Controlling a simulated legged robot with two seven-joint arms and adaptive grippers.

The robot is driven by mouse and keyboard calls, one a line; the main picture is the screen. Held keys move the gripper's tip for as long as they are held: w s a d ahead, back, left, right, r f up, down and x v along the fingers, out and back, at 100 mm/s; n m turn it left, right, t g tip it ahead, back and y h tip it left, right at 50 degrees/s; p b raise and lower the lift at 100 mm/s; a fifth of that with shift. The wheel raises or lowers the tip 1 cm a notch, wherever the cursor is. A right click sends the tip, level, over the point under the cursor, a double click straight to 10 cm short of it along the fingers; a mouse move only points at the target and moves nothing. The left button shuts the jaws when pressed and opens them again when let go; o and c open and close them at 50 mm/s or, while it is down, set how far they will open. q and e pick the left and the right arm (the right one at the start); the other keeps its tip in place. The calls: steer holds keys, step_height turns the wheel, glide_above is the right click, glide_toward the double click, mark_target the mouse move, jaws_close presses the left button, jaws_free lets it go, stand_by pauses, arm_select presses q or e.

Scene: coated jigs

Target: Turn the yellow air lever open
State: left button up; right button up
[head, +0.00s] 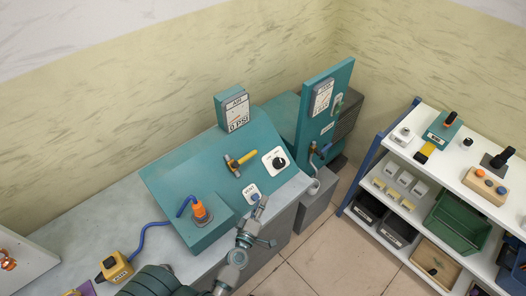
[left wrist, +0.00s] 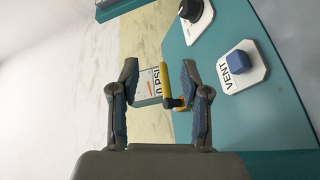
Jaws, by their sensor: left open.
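The yellow air lever (head: 243,160) sits on the sloped teal panel (head: 180,170), below the gauge marked AIR and 0 PSI (head: 237,112). In the left wrist view the lever (left wrist: 164,80), with its dark hub, appears between my open fingers, with no clear contact. My left gripper (head: 266,222) is at the panel's front edge, near the blue VENT button; the wrist view shows its two fingers (left wrist: 160,85) spread and empty. The VENT button (left wrist: 237,62) lies to the right there. My right gripper is not in view.
A black knob (head: 280,162) is right of the lever. An orange plug (head: 199,210) with a blue hose stands at the panel's lower left. A second teal upright panel (head: 327,95) rises behind right. A loaded white shelf (head: 470,150) stands at the right.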

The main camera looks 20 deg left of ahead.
mark_target(250, 155)
arm_select(q)
steer(key=a+r+n+g+y, duration=0.1)
steer(key=a+r+n+y, duration=0.1)
steer(key=a+n+y, duration=0.45)
steer(key=shift+n+h, duration=0.35)
steer(key=x, duration=0.5)
steer(key=p+x, duration=0.1)
steer(key=x, duration=1)
steer(key=shift+w+d+r+p, duration=0.1)
steer(key=shift+d+p, duration=0.15)
steer(key=shift+p, duration=0.1)
steer(key=shift+w+a, duration=0.2)
steer(key=shift+w, duration=0.4)
steer(key=shift+r, duration=0.1)
jaws_close()
